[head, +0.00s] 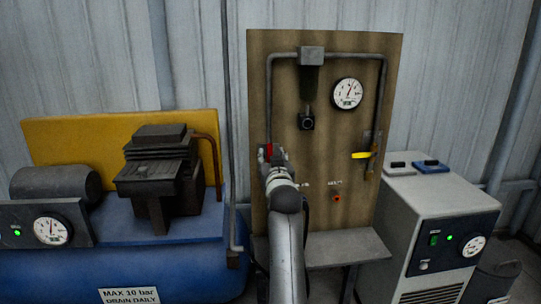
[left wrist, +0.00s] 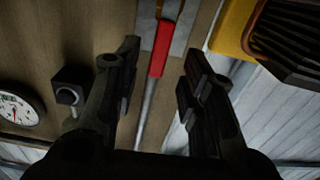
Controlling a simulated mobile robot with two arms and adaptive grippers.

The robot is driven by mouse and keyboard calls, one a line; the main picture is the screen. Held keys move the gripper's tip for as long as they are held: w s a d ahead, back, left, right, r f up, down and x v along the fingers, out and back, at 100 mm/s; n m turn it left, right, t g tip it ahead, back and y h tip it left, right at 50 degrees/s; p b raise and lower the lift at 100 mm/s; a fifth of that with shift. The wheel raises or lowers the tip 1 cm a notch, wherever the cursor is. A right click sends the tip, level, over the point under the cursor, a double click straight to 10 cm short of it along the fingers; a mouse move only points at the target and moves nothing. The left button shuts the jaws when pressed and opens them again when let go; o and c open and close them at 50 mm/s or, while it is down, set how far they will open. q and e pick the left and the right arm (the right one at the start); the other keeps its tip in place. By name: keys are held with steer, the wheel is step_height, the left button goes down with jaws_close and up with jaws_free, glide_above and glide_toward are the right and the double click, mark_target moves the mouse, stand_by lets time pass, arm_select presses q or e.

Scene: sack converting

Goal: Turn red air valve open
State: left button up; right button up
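The red air valve handle (left wrist: 160,48) shows in the left wrist view, roughly in line with a grey pipe (left wrist: 148,112). In the head view only a small red part (head: 268,149) shows, on the left pipe of the brown board; my gripper and arm hide the rest. My left gripper (head: 271,156) is at the valve. In the left wrist view my left gripper (left wrist: 164,58) is open, with a finger on each side of the handle and visible gaps. I cannot tell how deep the handle sits between the fingers. My right gripper is not in view.
The brown board (head: 335,60) also carries a gauge (head: 347,93), a regulator (head: 307,122) and a yellow handle (head: 361,155) on the right pipe. A blue compressor (head: 190,270) stands left, a grey dryer cabinet (head: 405,208) right. A shelf (head: 340,248) sits below.

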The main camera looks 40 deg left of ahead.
arm_select(q)
steer(key=shift+v, duration=1.05)
